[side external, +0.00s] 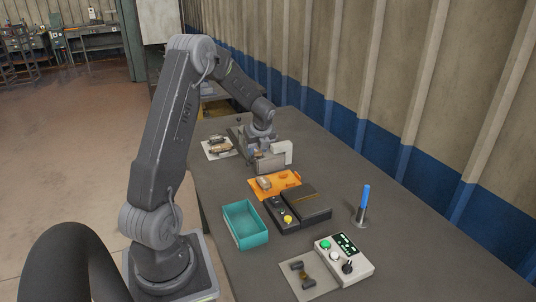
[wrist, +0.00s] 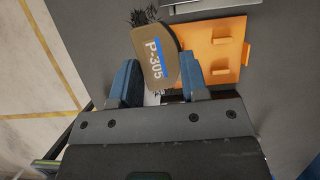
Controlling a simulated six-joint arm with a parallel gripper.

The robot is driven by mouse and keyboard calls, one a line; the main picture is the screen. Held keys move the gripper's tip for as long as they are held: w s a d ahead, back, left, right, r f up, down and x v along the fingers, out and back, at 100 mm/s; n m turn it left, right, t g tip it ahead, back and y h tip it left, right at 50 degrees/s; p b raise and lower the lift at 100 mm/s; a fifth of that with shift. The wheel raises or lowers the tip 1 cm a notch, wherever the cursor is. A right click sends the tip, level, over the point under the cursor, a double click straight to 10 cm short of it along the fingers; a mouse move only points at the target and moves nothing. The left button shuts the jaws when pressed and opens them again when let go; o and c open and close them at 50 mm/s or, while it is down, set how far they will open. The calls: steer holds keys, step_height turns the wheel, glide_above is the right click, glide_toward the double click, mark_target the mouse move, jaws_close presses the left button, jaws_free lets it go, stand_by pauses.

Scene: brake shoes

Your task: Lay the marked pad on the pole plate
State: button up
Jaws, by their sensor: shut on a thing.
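A tan pad (wrist: 160,62) marked "P-305" with a blue stripe sits between the two blue fingers of my gripper (wrist: 159,80) in the wrist view. My gripper is shut on it. An orange plate (wrist: 222,35) with raised stops lies beyond and to the right of the pad, which overlaps its left edge in the picture. In the side view my gripper (side external: 268,163) is low over the table, just behind the orange plate (side external: 287,180). A small tan piece shows at that plate's left part; I cannot tell whether it touches it. I cannot tell which plate is the pole plate.
A teal bin (side external: 244,224) and a dark box with a yellow button (side external: 281,214) stand in front. A white sheet with parts (side external: 219,147) lies behind left. A blue-handled tool (side external: 363,203) stands right, near a control box (side external: 344,259) and a small grey plate (side external: 310,279).

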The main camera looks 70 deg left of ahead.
steer(key=w+d, duration=0.5)
steer(key=d, duration=0.4)
steer(key=t, duration=0.2)
glide_above(305, 199)
steer(key=shift+s+d+f+m, duration=0.15)
steer(key=shift+d+f+m, duration=0.2)
steer(key=shift+d, duration=0.1)
steer(key=shift+d+f, duration=0.1)
steer(key=shift+d, duration=0.05)
steer(key=shift+f, duration=2.95)
steer(key=shift+f, duration=0.75)
